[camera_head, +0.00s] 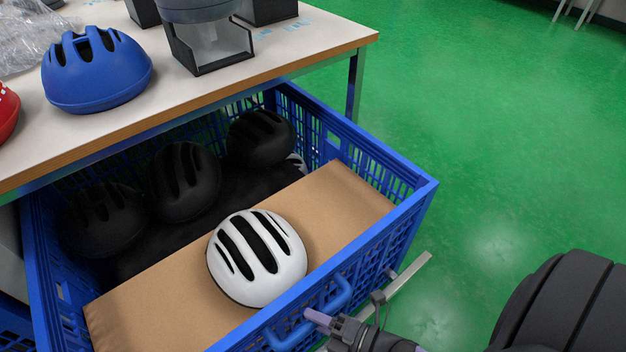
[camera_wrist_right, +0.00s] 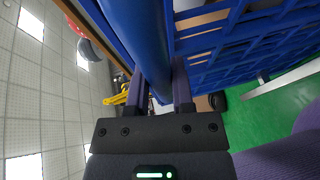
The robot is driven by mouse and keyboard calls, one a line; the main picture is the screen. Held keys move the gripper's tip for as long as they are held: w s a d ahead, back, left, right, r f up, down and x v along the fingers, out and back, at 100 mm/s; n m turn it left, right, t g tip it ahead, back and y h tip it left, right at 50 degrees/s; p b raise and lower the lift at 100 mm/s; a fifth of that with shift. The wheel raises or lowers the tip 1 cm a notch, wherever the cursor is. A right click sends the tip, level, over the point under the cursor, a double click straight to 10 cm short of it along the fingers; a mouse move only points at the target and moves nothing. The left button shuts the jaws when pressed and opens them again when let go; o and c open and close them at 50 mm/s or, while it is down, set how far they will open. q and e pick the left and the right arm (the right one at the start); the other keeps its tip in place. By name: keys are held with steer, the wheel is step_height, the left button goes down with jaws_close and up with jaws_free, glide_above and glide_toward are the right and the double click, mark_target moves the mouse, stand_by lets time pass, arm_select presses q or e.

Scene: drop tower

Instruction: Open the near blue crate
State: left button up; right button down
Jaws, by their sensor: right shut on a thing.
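The near blue crate (camera_head: 400,205) is a slatted plastic box that stands out from under the table, its top uncovered. Its far part is under the tabletop. Inside, a white helmet (camera_head: 257,258) with black vents rests on a brown cardboard sheet (camera_head: 345,195). Several black helmets (camera_head: 184,182) lie farther back in shadow. My right gripper (camera_head: 318,318) is at the crate's front side, shut on its blue handle (camera_head: 338,292). In the right wrist view, the handle (camera_wrist_right: 140,45) passes between the fingers of my right gripper (camera_wrist_right: 158,82). My left gripper is not in view.
The white table (camera_head: 300,45) overhangs the back of the crate. A blue helmet (camera_head: 97,72), part of a red helmet (camera_head: 7,112) and a dark stand (camera_head: 210,45) are on it. The green floor (camera_head: 500,120) is clear to the right.

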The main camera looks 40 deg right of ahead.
steer(key=shift+s, duration=0.15)
steer(key=shift+c, duration=2.4)
jaws_free()
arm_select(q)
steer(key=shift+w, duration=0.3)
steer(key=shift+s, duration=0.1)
